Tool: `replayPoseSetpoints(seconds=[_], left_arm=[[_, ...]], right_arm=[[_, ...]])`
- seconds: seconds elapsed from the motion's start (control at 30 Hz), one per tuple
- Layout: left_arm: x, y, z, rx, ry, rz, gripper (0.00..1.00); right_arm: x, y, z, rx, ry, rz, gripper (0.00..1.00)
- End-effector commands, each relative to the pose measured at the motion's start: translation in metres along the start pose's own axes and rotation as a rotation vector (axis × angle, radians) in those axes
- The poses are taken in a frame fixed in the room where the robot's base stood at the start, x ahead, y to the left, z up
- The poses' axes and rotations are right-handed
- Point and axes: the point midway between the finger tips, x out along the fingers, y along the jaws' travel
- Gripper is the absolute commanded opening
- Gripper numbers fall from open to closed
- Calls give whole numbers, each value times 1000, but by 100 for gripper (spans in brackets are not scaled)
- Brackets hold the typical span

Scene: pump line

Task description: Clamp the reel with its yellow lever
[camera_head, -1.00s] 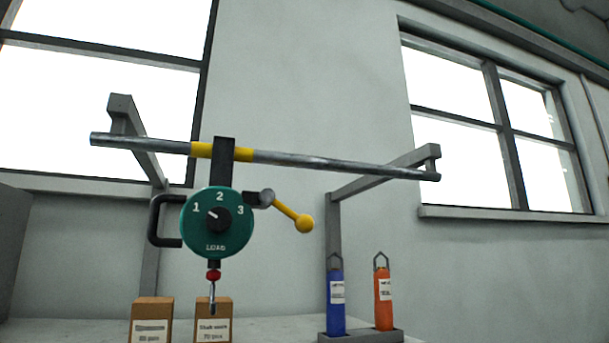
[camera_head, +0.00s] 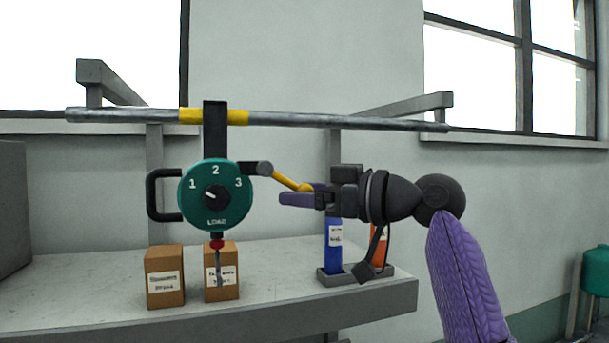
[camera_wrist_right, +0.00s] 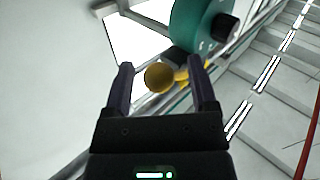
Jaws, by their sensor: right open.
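The green reel (camera_head: 216,195) hangs by a black bracket from the yellow band of a horizontal metal pipe. Its dial bears 1, 2, 3 and LOAD; a hook hangs below. The yellow lever (camera_head: 287,180) slopes down to the right from the reel's right side. My right gripper (camera_head: 298,193) is open at the lever's ball end, which it partly hides. In the right wrist view, the yellow ball (camera_wrist_right: 159,78) lies between the open fingers (camera_wrist_right: 160,82), with gaps to both sides. The reel (camera_wrist_right: 200,28) is beyond it. My left gripper is out of view.
The pipe (camera_head: 320,120) rests on two grey wall brackets. Two brown boxes (camera_head: 164,277) stand on the shelf (camera_head: 290,292) below the reel. A blue cylinder (camera_head: 333,250) and a partly hidden orange one (camera_head: 378,247) stand in a grey holder below my right gripper.

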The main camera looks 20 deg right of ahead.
Motion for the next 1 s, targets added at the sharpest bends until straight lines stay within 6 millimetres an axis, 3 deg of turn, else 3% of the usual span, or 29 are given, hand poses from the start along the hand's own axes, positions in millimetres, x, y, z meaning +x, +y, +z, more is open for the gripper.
replayPoseSetpoints(seconds=[0.27,0.6,1.0], left_arm=[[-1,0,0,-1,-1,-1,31],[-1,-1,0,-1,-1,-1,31],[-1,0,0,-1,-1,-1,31]], right_arm=[[4,0,2,1,-1,1,74],[3,0,1,1,0,1,2],[3,0,1,1,0,1,0]])
